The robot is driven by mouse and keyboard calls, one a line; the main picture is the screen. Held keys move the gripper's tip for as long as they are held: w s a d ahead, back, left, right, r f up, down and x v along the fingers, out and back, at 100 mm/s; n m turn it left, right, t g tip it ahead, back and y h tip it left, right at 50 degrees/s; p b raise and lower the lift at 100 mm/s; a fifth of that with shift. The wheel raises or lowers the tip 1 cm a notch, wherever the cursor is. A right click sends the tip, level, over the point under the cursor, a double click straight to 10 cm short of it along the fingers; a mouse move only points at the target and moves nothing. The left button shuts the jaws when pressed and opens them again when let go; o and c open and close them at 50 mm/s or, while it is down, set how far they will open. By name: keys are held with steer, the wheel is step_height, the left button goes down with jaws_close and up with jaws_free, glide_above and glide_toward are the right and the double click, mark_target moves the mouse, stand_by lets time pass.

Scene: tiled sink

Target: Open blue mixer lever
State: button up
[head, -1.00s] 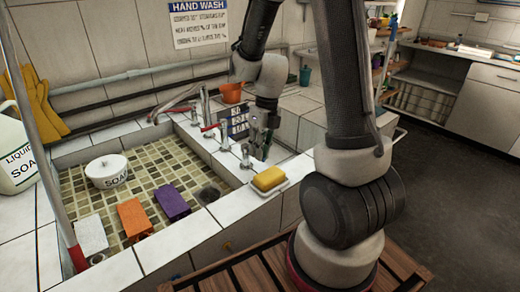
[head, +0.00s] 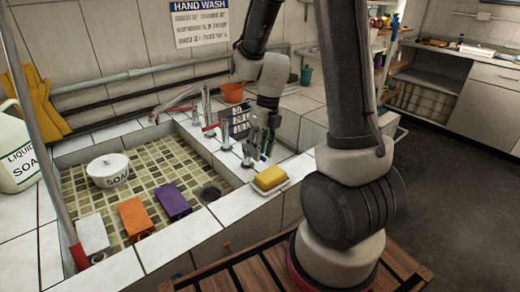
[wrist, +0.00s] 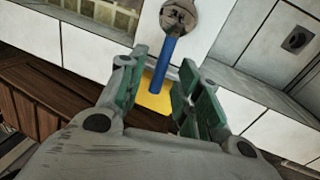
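The blue mixer lever (wrist: 164,66) shows in the wrist view as a straight blue bar running down from a round metal tap body (wrist: 180,18). My gripper (wrist: 162,64) is open, with green-padded fingers on either side of the lever. The lever's lower part appears between the fingers, with a gap visible on both sides; I cannot tell its depth. In the head view, my gripper (head: 259,148) is at the sink's right rim beside the chrome tap base (head: 247,158). The blue lever is not clear there.
A yellow sponge (head: 269,178) lies on a white dish just in front of my gripper. A red-handled tap (head: 210,127) stands to its left. The tiled basin holds a white soap bowl (head: 108,170), an orange block (head: 135,217) and a purple block (head: 173,202).

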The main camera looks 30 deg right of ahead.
step_height(320, 180, up, 12)
steer(key=d, duration=0.2)
steer(key=shift+w+d+f, duration=0.15)
steer(key=shift+w, duration=0.15)
stand_by(0.3)
steer(key=s+r+n+t, duration=0.1)
steer(key=s+r+n, duration=0.2)
steer(key=n, duration=0.8)
steer(key=s+d+r+n+t+h, duration=0.1)
steer(key=s+r+n+t, duration=0.1)
steer(key=s+n, duration=0.6)
steer(key=s+r+n+t+h, duration=0.1)
steer(key=s+n, duration=0.5)
steer(key=n, duration=0.8)
step_height(320, 180, up, 3)
steer(key=shift+d+f+t, duration=0.2)
steer(key=shift+d+t, duration=0.05)
steer(key=shift+t, duration=0.25)
